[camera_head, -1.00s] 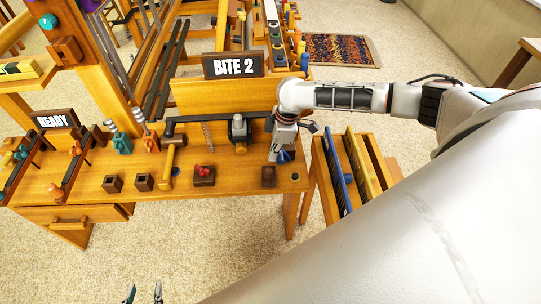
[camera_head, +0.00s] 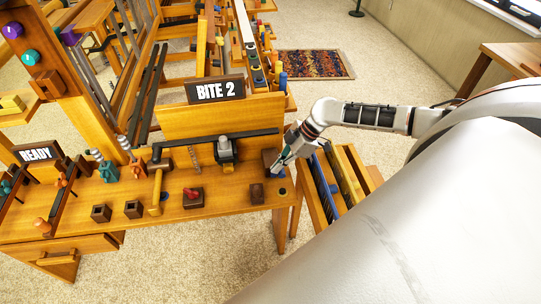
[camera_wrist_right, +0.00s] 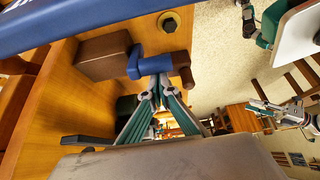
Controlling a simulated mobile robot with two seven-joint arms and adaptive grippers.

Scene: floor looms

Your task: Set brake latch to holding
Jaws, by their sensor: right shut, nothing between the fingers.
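The brake latch seems to be the blue lever (camera_wrist_right: 150,66) with a brown peg-like grip (camera_wrist_right: 182,70), beside a brown block (camera_wrist_right: 103,57). In the head view the brown block (camera_head: 269,158) stands at the right end of the bench. My right gripper (camera_wrist_right: 154,78) is shut and empty, with its tips right at the blue lever; I cannot tell whether they touch. It shows at the bench's right end in the head view (camera_head: 278,165). My left gripper is out of the head view; a teal-fingered gripper (camera_wrist_right: 266,106), probably mine, shows small in the wrist view.
A "BITE 2" sign (camera_head: 215,90) stands behind the bench (camera_head: 225,199). A rack of boards (camera_head: 340,178) stands close to the right.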

